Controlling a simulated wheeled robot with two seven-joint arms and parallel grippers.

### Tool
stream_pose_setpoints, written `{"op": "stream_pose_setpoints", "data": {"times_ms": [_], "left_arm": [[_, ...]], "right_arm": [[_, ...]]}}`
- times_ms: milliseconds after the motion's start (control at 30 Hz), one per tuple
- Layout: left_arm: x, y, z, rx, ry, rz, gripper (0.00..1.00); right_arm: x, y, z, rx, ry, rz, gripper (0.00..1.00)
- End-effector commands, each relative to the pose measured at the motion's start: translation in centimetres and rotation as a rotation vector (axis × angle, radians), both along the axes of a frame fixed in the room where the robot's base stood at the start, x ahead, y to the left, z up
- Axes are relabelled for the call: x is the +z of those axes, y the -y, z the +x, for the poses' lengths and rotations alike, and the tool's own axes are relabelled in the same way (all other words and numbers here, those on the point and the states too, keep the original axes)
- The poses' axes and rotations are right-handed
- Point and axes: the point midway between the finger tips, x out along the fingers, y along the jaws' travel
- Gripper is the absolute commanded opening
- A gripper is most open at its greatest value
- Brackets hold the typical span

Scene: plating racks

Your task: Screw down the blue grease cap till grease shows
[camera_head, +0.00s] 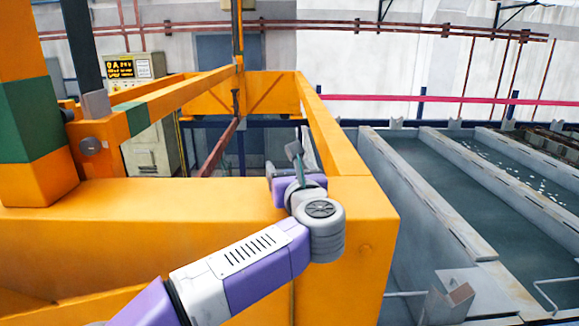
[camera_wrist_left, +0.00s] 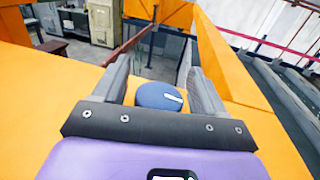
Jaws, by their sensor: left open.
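The blue grease cap (camera_wrist_left: 160,95) shows in the left wrist view as a round blue knob with a short white mark, on the orange beam. My left gripper (camera_wrist_left: 158,75) is open, with one finger on each side of the cap. I cannot tell whether the fingers touch it. In the head view my left gripper (camera_head: 297,155) is over the orange frame's near right corner, and the wrist hides the cap. No grease can be made out. My right gripper is not in view.
The orange frame (camera_head: 150,225) fills the near left, with rails (camera_head: 325,130) running back around an open middle. Tanks of dark liquid (camera_head: 435,170) lie to the right. A control cabinet (camera_head: 150,130) stands behind at the left.

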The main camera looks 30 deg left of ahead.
Motion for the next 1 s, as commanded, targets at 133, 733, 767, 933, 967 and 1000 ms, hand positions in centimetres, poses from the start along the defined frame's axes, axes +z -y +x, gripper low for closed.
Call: {"op": "stream_pose_setpoints", "data": {"times_ms": [133, 733, 767, 933, 967, 1000], "left_arm": [[0.0, 0.0, 0.0, 0.000, 0.000, 0.000, 0.71], [-0.1, 0.0, 0.0, -0.014, 0.001, -0.001, 0.21], [-0.1, 0.1, 0.0, -0.022, 0.002, -0.001, 0.21], [-0.2, 0.1, 0.0, -0.091, 0.003, -0.001, 0.21], [-0.2, 0.1, 0.0, -0.108, 0.005, -0.001, 0.21], [-0.2, 0.2, 0.0, -0.135, 0.005, -0.001, 0.21]], "right_arm": [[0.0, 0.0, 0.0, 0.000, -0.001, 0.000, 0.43], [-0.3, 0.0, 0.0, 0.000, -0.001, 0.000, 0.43], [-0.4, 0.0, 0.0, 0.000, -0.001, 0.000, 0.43], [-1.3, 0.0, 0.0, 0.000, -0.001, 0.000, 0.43], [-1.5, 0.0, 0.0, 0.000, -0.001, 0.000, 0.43], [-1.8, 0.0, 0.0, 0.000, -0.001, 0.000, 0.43]]}}
